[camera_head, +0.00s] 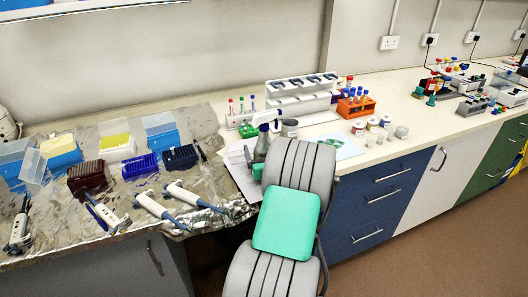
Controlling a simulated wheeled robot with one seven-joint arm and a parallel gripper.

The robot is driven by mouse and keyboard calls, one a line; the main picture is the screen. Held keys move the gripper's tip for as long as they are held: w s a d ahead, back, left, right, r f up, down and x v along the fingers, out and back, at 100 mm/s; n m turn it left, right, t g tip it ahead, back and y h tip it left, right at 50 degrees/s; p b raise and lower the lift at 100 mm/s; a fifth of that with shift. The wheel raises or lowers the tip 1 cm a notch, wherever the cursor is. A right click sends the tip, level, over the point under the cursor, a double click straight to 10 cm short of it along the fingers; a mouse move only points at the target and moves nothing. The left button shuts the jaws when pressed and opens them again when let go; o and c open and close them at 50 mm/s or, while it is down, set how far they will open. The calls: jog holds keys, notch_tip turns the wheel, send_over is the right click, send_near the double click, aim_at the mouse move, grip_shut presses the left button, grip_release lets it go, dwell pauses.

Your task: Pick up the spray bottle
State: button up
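Pipettes (155,207), tip boxes (115,143) and dark racks lie on foil at left. A white pipette stand (300,97), an orange rack (356,106) and small jars (372,124) stand nearby.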

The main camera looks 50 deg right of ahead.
jog(key=shift+c, duration=0.6)
grip_shut()
jog(key=shift+r, duration=0.1)
